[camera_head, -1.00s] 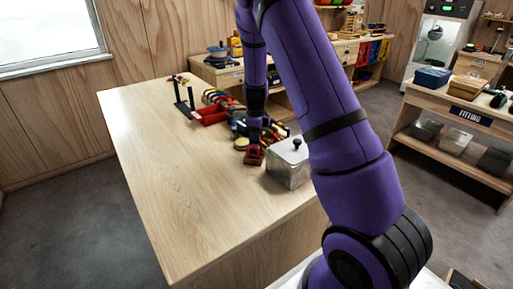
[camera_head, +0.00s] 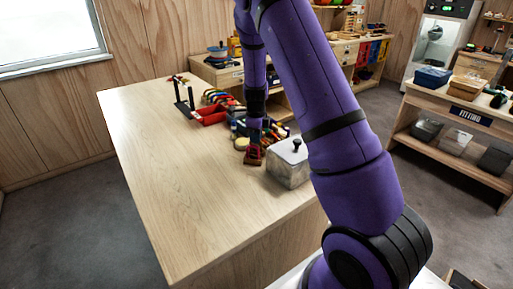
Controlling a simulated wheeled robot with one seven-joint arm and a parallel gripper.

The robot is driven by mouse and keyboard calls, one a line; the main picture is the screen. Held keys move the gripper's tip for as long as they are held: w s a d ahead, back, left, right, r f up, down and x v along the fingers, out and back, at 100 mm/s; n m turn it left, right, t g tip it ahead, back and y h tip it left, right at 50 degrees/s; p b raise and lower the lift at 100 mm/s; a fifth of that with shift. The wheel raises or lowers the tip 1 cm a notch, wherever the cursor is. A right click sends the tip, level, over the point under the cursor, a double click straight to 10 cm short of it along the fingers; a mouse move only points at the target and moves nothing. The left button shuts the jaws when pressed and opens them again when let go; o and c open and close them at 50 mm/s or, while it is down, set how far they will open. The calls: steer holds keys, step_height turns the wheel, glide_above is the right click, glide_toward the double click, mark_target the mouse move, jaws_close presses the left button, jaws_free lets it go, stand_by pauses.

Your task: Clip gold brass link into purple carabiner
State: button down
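My purple arm reaches over the light wooden table (camera_head: 175,175). My gripper (camera_head: 253,157) points down, low over the table, just left of a grey metal box. Something dark red shows at its tips, but it is too small to tell whether that is part of the gripper or a thing between the fingers. I cannot make out the purple carabiner or the gold brass link. A pale yellow round item (camera_head: 241,144) lies just behind my gripper among dark gear; I cannot tell what it is.
The grey metal box (camera_head: 290,168) with a black knob stands close right of my gripper. Behind are a red tray (camera_head: 210,115), several coloured curved pieces (camera_head: 216,97) and a black two-post stand (camera_head: 185,101). The table's left and front are clear.

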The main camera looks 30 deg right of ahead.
steer(key=shift+r, duration=0.1)
steer(key=shift+r, duration=3.4)
